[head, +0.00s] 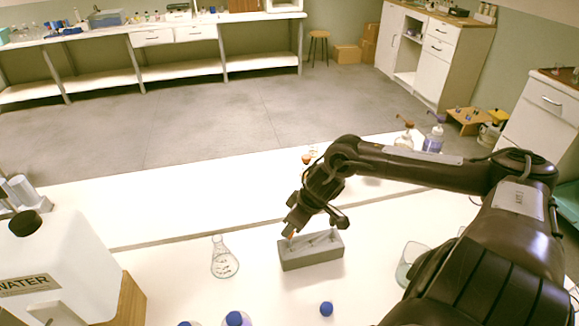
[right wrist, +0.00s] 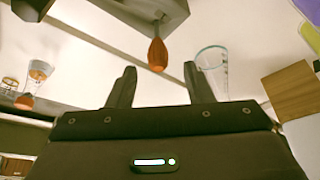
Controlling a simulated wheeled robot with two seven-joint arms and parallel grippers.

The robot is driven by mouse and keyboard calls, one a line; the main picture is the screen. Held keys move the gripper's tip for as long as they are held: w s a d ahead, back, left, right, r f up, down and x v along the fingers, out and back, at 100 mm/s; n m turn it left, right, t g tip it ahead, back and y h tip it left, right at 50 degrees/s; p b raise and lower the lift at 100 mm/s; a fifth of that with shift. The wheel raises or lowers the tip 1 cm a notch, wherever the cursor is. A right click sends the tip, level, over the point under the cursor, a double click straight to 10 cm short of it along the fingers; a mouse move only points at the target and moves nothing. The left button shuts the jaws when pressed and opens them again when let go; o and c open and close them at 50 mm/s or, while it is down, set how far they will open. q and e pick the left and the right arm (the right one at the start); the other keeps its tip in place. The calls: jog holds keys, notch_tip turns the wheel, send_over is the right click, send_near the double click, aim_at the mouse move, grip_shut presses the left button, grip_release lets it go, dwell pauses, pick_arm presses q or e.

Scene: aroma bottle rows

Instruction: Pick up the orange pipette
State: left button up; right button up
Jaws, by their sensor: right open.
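The orange pipette shows in the right wrist view as an orange bulb (right wrist: 157,54) hanging from the grey rack (right wrist: 145,15) in the picture. In the head view only a small orange bit (head: 293,236) of it shows; my gripper hides the rest. The grey rack (head: 312,262) stands on the white table. My right gripper (head: 290,228) is over the rack's left part. In the right wrist view my right gripper (right wrist: 158,78) is open, with the bulb between and just beyond its fingertips. Nothing is visibly held. My left gripper is not in view.
A clear conical flask (head: 224,262) stands left of the rack. A blue-capped item (head: 326,309) is in front of it. A large white water container (head: 60,265) stands at the left. A glass beaker (head: 408,265) is at the right, beside my arm.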

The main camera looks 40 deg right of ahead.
aim_at(290, 242)
jog(key=shift+x, duration=2.7)
jog(key=shift+d, duration=0.1)
jog(key=shift+c, duration=0.4)
jog(key=c, duration=0.6)
